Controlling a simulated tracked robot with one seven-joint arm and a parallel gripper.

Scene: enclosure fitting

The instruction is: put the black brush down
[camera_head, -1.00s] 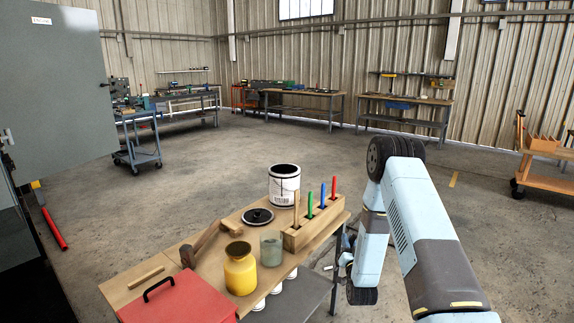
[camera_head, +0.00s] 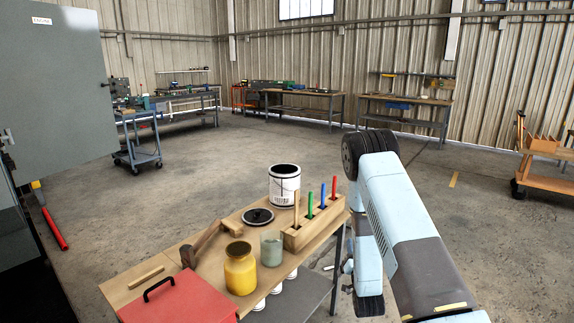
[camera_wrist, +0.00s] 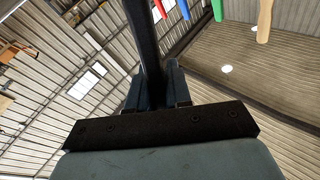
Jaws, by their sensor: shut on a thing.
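My gripper (camera_wrist: 158,92) is shut on the black brush (camera_wrist: 146,38), a dark upright bar between the fingers in the wrist view. The brush's far end runs out of the top of that view. In the head view my arm hides most of the gripper, and I cannot make out the brush there. The arm hangs just right of the bench (camera_head: 215,262), beside the wooden slotted block (camera_head: 312,234). Tan, green, blue and red handles stand in the block, and several coloured handles show at the top of the wrist view.
An open grey cabinet door (camera_head: 60,90) stands left.

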